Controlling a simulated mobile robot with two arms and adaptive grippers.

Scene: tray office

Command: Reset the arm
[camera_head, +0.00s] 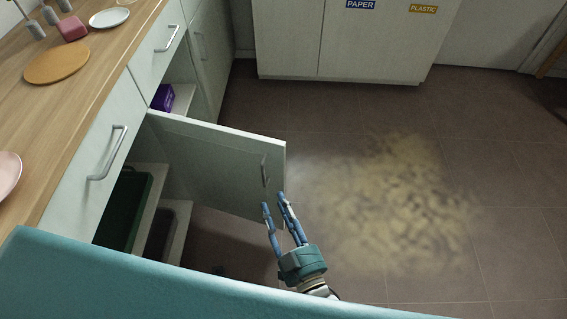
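My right gripper (274,205) is in the lower middle of the head view, with blue fingers and a teal palm. Its fingers point up in the picture and stand apart, with nothing seen between them. They are close to the free edge of an open white cabinet door (215,160), just below its metal handle (264,170). The handle is not between the fingers. I cannot tell whether a fingertip touches the door. My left gripper is not in view.
The open cabinet shows a dark green tray (125,207) inside. A purple box (163,97) sits in another opening. The wooden counter (95,100) holds a round board (57,64) and plates. White bins (350,45) stand at the back. The floor (480,150) at right is clear apart from a yellowish patch.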

